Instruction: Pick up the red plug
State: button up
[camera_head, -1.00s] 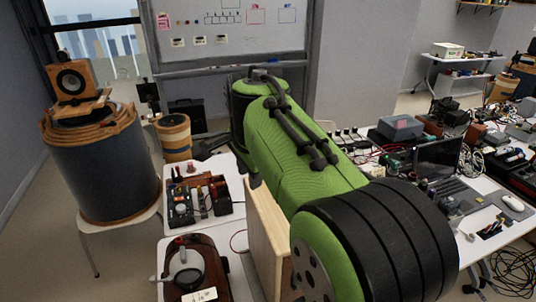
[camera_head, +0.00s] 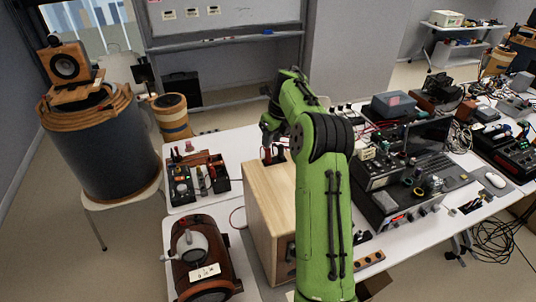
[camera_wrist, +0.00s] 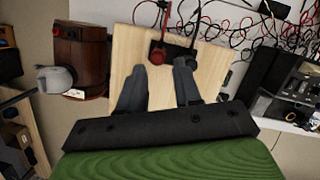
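Nothing is between the fingers that I can tell is held. In the head view my gripper (camera_head: 270,136) is above the far end of the wooden box (camera_head: 268,205); the plug there is small and partly hidden by my arm.
A dark red-brown device (camera_head: 200,262) stands at the front left of the box. A black device with knobs (camera_head: 182,190) sits behind it on the white table. Electronics, a laptop (camera_head: 428,140) and loose cables crowd the right. Red and black cables lie beyond the box.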

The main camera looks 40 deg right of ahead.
jog(key=x, duration=0.3)
jog(key=p+x, duration=0.1)
jog(key=x, duration=0.1)
jog(key=shift+a, duration=0.25)
jog(key=shift+w+d+f, duration=0.1)
jog(key=shift+w+f, duration=0.05)
jog(key=shift+f, duration=0.2)
grip_shut()
notch_tip(320, 180, up, 10)
jog(key=shift+r, duration=0.1)
notch_tip(320, 180, up, 4)
jog(key=shift+f, duration=0.1)
dwell(0.4)
